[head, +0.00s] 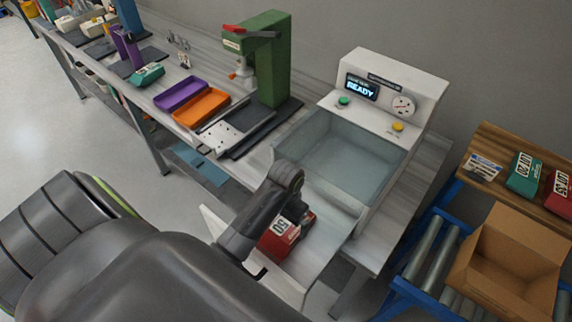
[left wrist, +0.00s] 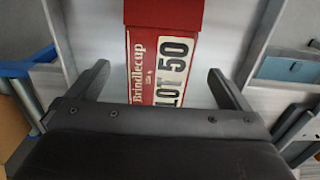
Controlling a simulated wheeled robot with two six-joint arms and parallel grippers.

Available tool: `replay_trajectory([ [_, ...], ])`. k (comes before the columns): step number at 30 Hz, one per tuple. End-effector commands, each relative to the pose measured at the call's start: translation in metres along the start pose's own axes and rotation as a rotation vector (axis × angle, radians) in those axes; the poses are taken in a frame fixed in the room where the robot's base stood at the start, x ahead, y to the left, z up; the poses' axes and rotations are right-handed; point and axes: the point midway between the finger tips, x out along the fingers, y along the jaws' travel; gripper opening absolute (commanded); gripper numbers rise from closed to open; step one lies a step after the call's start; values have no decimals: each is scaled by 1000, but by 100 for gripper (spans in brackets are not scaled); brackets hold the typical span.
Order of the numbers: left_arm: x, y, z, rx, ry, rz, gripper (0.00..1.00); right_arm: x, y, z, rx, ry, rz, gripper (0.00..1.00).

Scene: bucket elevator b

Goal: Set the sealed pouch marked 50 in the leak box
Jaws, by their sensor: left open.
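The red pouch marked 50 (head: 276,240) lies on a pale tray (head: 318,258) in front of the leak box. In the left wrist view the pouch (left wrist: 165,65) shows its white label reading "Brindlecup LOT 50". My left gripper (head: 297,212) is over the pouch, partly hiding it in the head view. In the left wrist view its fingers (left wrist: 160,82) are apart, one on each side of the pouch; contact is not visible. The leak box (head: 342,152) is a see-through, open-topped basin below a white console with a READY display, and it looks empty. My right gripper is not in view.
A green press (head: 267,60), purple tray (head: 181,93) and orange tray (head: 201,107) stand on the bench left of the box. At right are an open cardboard box (head: 510,265) on rollers and a wooden shelf with green (head: 524,172) and red (head: 560,192) pouches.

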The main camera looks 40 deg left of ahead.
Motion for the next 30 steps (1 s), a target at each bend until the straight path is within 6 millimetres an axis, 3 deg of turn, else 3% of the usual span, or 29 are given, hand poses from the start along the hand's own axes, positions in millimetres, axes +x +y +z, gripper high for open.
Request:
replay_trajectory([
  [6,-41,0,-1,1,6,-2,100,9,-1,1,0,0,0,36],
  [9,-56,0,0,0,2,0,100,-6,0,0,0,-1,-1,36],
  [30,-63,0,0,0,1,-1,100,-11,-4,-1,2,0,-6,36],
])
